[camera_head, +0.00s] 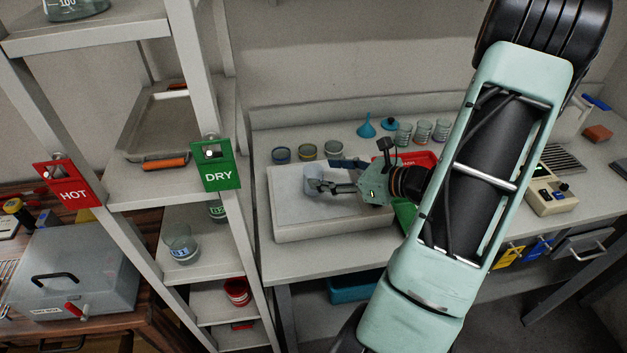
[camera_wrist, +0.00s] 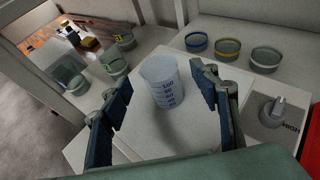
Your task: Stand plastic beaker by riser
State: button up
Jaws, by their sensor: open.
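The clear plastic beaker (camera_wrist: 162,84) has blue markings and stands upright on a low white block (camera_wrist: 150,140) in the wrist view. In the head view the beaker (camera_head: 311,174) shows on the block (camera_head: 330,226), partly behind my gripper (camera_head: 334,176). My gripper also shows in the wrist view (camera_wrist: 163,80). Its two blue-padded fingers are spread, one on each side of the beaker, with visible gaps. Nothing is gripped. I cannot tell whether this white block is the riser.
Several coloured-rim dishes (camera_head: 307,151) sit behind the block. A blue funnel (camera_head: 366,128), small glasses (camera_head: 422,132) and a red tray (camera_head: 417,159) stand at the back right. The shelf rack (camera_head: 205,190) with a green DRY sign (camera_head: 216,168) stands close on the left.

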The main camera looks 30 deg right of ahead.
aim_at(307, 169)
jog(key=x, duration=0.3)
jog(key=shift+w+a, duration=0.1)
jog(key=shift+w, duration=0.05)
jog(key=shift+c, duration=0.2)
jog(key=c, duration=1.4)
jog(key=shift+o, duration=0.2)
jog(key=shift+r, duration=0.2)
